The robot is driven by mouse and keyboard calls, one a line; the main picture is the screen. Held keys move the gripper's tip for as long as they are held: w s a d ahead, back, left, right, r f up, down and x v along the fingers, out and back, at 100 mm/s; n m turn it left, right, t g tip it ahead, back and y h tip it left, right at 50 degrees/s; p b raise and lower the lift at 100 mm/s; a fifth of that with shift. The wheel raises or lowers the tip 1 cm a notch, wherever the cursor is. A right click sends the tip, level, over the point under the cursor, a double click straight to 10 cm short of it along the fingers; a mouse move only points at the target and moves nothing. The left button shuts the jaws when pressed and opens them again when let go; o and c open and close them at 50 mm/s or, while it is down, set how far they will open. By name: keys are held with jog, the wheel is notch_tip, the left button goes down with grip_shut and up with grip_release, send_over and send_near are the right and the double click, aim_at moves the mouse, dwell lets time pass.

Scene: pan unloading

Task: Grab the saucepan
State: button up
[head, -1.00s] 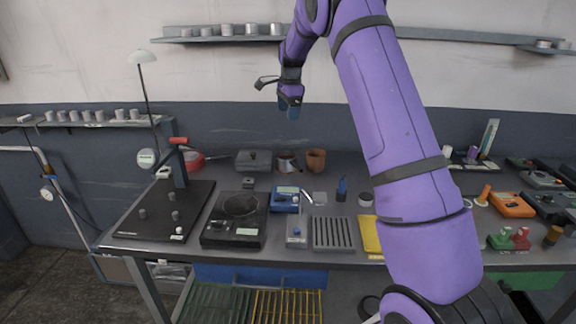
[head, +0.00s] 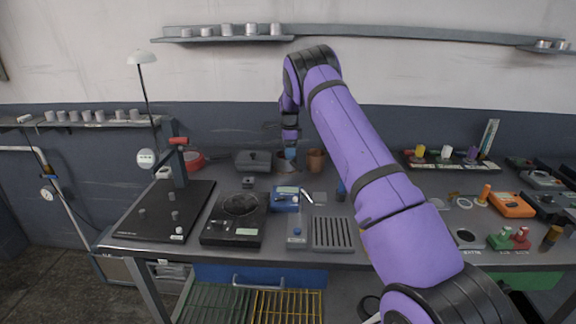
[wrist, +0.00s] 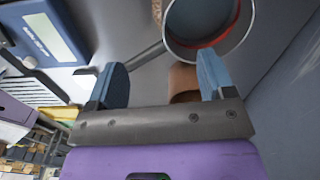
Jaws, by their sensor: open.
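The saucepan (head: 282,168) stands at the back of the bench, left of a brown pot, partly hidden by my gripper in the head view. In the wrist view the saucepan (wrist: 205,22) is at the top, round with a metal rim and a reddish edge inside. Its thin grey handle (wrist: 145,55) runs down and left toward the left fingertip. My gripper (wrist: 162,62) is open, its blue fingers apart with nothing held. In the head view my gripper (head: 290,153) points down over the saucepan; contact cannot be told.
The brown pot (head: 316,160) stands close on the right, and a dark lidded box (head: 253,160) on the left. A red pan (head: 194,161) is farther left. The wall is close behind.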

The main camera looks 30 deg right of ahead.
aim_at(291, 166)
jog(key=shift+s+a+f, duration=0.1)
jog(key=shift+f, duration=1.3)
jog(key=shift+a+f, duration=0.1)
jog(key=shift+f, duration=1.3)
grip_shut()
